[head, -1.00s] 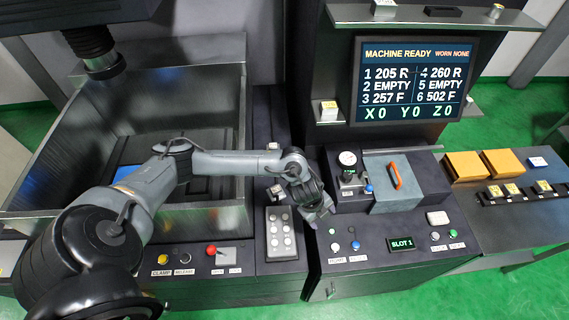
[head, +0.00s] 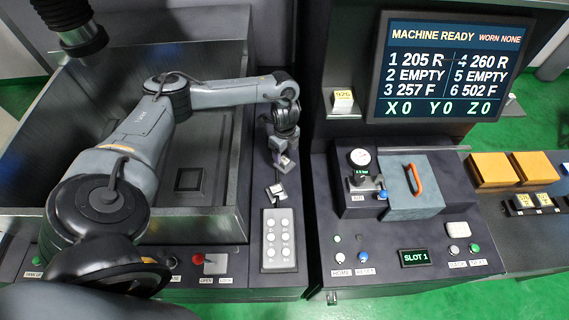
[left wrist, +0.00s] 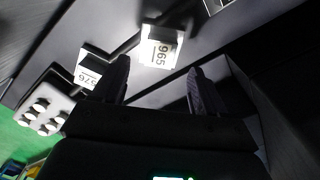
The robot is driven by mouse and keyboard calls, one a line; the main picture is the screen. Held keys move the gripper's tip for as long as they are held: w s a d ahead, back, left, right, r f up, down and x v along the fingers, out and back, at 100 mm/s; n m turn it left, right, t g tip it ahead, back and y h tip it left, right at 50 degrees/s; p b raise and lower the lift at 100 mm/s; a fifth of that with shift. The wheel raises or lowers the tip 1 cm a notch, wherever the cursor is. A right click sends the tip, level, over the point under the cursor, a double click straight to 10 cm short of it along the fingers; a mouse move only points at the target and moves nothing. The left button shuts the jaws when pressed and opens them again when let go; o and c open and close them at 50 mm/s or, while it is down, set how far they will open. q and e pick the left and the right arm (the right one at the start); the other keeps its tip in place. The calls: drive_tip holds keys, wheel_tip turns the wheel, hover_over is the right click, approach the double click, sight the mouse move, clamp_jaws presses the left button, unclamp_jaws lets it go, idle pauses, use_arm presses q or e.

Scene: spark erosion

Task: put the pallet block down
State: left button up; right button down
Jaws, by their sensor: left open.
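My left gripper (head: 281,147) is over the dark ledge (head: 264,200) to the right of the tank. It is open; in the left wrist view its two fingers (left wrist: 158,80) stand apart. A small pale block marked 965 (left wrist: 160,47) shows beyond and between the fingertips, not visibly clamped. In the head view a pale block (head: 285,165) shows just below the gripper. A second block, marked 976 (left wrist: 92,70), lies to its left in the wrist view and near the keypad in the head view (head: 275,191). I cannot tell which is the task's block. My right gripper is not shown.
A button keypad (head: 278,240) lies in front of the blocks. The metal tank wall (head: 243,150) rises on the left. The machine console (head: 350,235) with a gauge and orange-handled lid (head: 415,180) is to the right. A screen (head: 443,65) stands behind.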

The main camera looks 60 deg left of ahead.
sight(284, 160)
use_arm(q)
drive_tip(key=shift+f+p, duration=0.35)
drive_tip(key=shift+f, duration=2.4)
drive_tip(key=shift+a, duration=0.1)
clamp_jaws()
